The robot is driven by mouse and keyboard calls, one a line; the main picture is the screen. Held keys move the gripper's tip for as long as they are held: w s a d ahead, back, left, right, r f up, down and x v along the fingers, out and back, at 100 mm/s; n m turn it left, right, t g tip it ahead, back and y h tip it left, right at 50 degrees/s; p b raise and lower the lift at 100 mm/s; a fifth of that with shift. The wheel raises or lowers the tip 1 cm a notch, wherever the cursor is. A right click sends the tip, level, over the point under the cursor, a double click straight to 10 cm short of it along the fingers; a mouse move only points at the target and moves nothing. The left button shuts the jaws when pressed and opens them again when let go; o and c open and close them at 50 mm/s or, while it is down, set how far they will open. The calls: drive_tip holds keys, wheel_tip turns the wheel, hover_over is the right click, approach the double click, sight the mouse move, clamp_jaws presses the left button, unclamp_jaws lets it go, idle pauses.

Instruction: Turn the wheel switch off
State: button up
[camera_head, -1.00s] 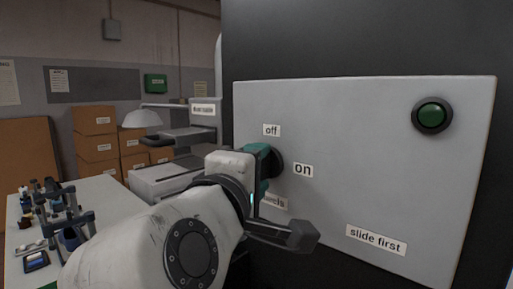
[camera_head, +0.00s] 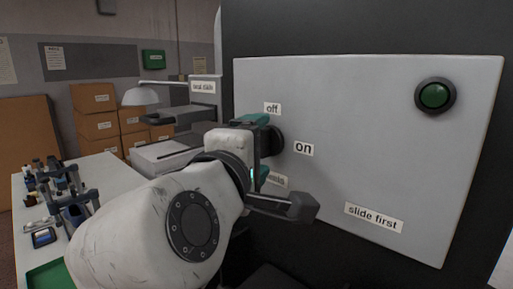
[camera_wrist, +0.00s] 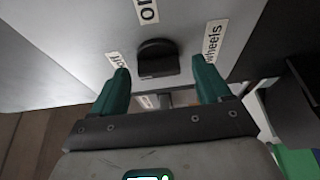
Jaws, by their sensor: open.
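The wheel switch is a black round knob (camera_wrist: 157,58) with a raised bar, on the grey panel; its dark edge shows in the head view (camera_head: 277,141). White labels "off" (camera_head: 272,108), "on" (camera_head: 303,149) and a partly covered "wheels" (camera_head: 277,181) surround it. My gripper (camera_head: 262,148) is in front of the knob, one teal finger above the other. In the wrist view my gripper (camera_wrist: 161,72) is open and empty, with the knob between and just beyond its fingertips. I cannot tell whether it touches. The knob's setting is unclear.
A green button (camera_head: 435,96) sits at the panel's upper right, and a "slide first" label (camera_head: 374,217) lower down. A workbench (camera_head: 105,190) with small tools and a lamp (camera_head: 140,96) stand left. Cardboard boxes (camera_head: 95,125) are stacked behind.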

drive_tip(key=b+v, duration=0.3)
drive_tip(key=v, duration=0.7)
drive_tip(key=shift+s+a, duration=0.15)
drive_tip(key=shift+s, duration=0.2)
